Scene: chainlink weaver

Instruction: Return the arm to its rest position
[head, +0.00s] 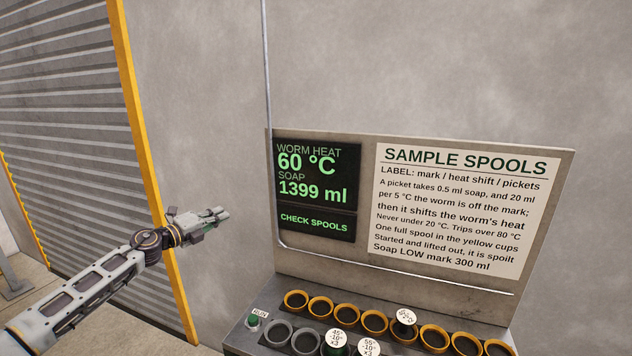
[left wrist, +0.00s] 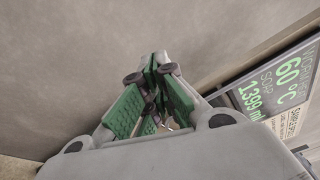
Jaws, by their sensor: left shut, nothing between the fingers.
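My left arm comes in from the lower left in the head view. My left gripper (head: 220,216) is shut and empty, held in the air left of the machine panel and pointing right. In the left wrist view its green-padded fingers (left wrist: 152,98) are closed together with nothing between them. My right gripper is not in view.
A machine panel (head: 545,270) carries a dark display (head: 318,190) reading 60 °C and 1399 ml, and a text sign (head: 465,210). Below, a bench holds yellow cups (head: 296,300), grey cups (head: 278,334), labelled spools (head: 404,320) and a green button (head: 254,321). A shutter (head: 60,120) stands left.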

